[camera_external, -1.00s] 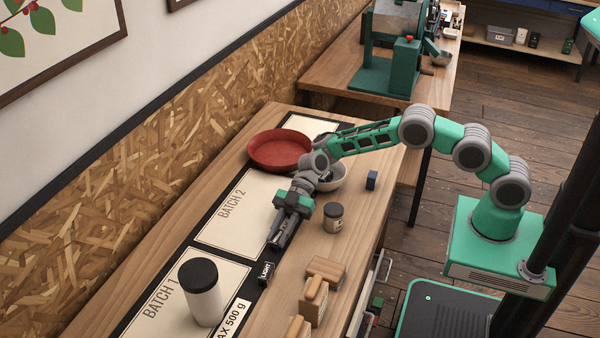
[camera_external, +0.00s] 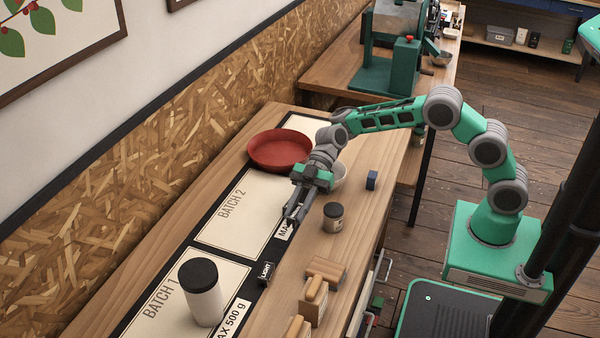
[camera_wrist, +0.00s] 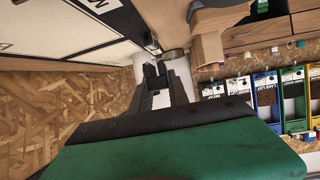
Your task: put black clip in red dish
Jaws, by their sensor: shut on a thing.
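My gripper (camera_external: 291,212) is above the counter, beside the right edge of the batch 2 card, pointing down and toward the near side. In the wrist view its fingers (camera_wrist: 162,82) are shut on a small black clip (camera_wrist: 153,74), which shows at their tips. The clip is hard to make out in the external view against the dark mat. The red dish (camera_external: 280,164) is a wide round shallow dish beyond the gripper, near the wall. It looks empty.
A pale bowl (camera_external: 338,178) is partly hidden behind my wrist. A white canister with a black lid (camera_external: 204,300) stands on the batch 1 card.

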